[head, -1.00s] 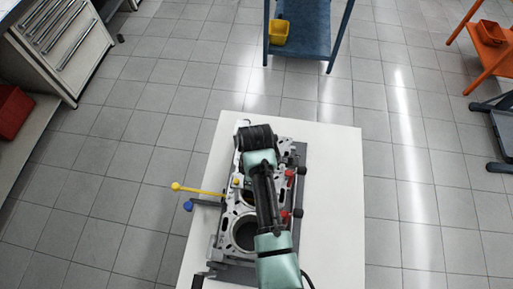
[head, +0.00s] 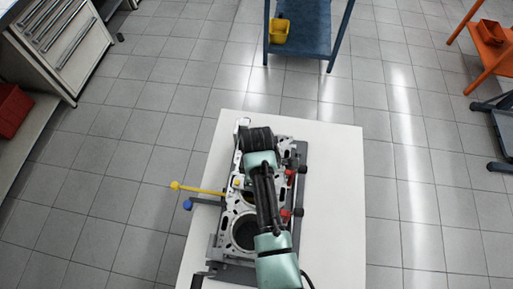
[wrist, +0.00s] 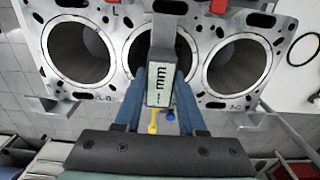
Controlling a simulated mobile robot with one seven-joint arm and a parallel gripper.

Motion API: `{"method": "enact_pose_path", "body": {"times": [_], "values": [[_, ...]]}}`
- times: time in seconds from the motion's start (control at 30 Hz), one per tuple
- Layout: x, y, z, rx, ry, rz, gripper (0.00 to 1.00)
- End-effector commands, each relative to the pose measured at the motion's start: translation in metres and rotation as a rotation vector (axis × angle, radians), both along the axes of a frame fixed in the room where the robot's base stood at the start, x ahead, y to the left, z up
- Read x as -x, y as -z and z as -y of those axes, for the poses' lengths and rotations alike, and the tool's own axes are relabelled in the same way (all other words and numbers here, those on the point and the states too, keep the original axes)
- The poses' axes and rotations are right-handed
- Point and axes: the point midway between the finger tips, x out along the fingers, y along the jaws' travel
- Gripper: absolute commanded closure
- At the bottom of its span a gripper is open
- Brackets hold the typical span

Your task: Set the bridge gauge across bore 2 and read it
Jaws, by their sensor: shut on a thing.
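The engine block (head: 222,225) lies on a white table, with its bores open upward. In the wrist view three bores show: a left bore (wrist: 80,52), a middle bore (wrist: 136,48) and a right bore (wrist: 238,68). The bridge gauge (wrist: 152,98), grey with a pale display, is between the blue fingers of my gripper (wrist: 160,108), which is shut on it. The gauge covers part of the middle bore. In the head view my arm hides gripper and gauge.
A yellow-knobbed bar (head: 200,189) and a blue knob (head: 188,205) stick out left of the block. Red clamps (head: 285,213) stand along its right side. The white table (head: 335,200) is clear on the right. A dark ring (wrist: 303,50) lies there in the wrist view.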

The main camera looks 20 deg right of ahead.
Motion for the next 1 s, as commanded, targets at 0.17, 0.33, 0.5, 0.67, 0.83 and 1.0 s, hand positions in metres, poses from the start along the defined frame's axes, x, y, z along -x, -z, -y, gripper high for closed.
{"method": "enact_pose_path", "body": {"times": [0.17, 0.33, 0.5, 0.67, 0.83, 1.0], "values": [[-0.0005, -0.0002, 0.0002, 0.001, 0.0, 0.002, 1.0], [-0.0006, -0.0003, 0.0003, 0.001, 0.0, 0.002, 1.0], [-0.0005, -0.0002, 0.0002, 0.001, 0.0, 0.002, 0.35], [-0.0002, 0.0, 0.0001, 0.001, 0.0, 0.001, 0.26], [0.0007, 0.0009, -0.0002, -0.001, 0.0, -0.001, 0.26], [-0.0005, -0.0084, 0.0002, 0.0, 0.0, 0.002, 0.26]]}}
